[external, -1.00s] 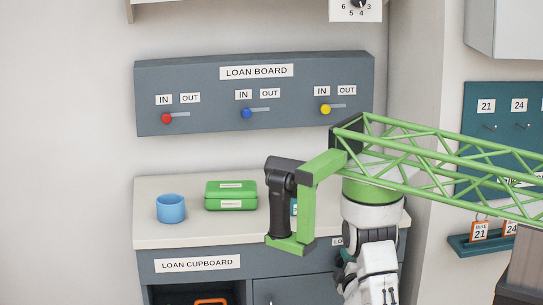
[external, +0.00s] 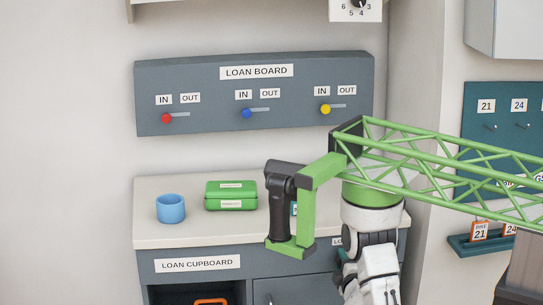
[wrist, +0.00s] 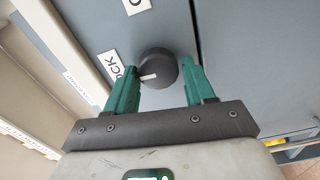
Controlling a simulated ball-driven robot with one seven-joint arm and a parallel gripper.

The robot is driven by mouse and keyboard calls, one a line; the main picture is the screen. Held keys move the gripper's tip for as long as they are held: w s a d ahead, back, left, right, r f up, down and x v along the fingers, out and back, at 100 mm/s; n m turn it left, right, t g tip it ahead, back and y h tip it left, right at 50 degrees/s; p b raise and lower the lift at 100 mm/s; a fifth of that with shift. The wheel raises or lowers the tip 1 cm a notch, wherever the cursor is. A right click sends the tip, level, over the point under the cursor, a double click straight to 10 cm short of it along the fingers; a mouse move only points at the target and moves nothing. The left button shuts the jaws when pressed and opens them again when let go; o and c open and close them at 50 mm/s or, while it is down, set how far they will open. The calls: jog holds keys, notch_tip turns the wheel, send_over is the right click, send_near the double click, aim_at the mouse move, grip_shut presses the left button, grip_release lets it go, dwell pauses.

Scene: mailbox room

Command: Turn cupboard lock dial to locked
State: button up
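The cupboard lock dial (wrist: 158,66) is a dark round knob with a white pointer mark in the wrist view. The mark points left, toward a white label (wrist: 113,72) reading "OCK", its start hidden by a finger. The loan cupboard (external: 197,265) stands at the lower middle of the external view.
A blue cup (external: 171,209) and a green box (external: 231,196) stand on the cupboard top. The loan board (external: 255,95) hangs above, with red, blue and yellow sliders. A second label (wrist: 136,6) is cut off at the top of the wrist view.

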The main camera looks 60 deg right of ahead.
jog(key=shift+o, duration=1.4)
jog(key=b+v, duration=0.3)
jog(key=v, duration=0.4)
jog(key=shift+s+a, duration=0.2)
jog(key=shift+r, duration=0.1)
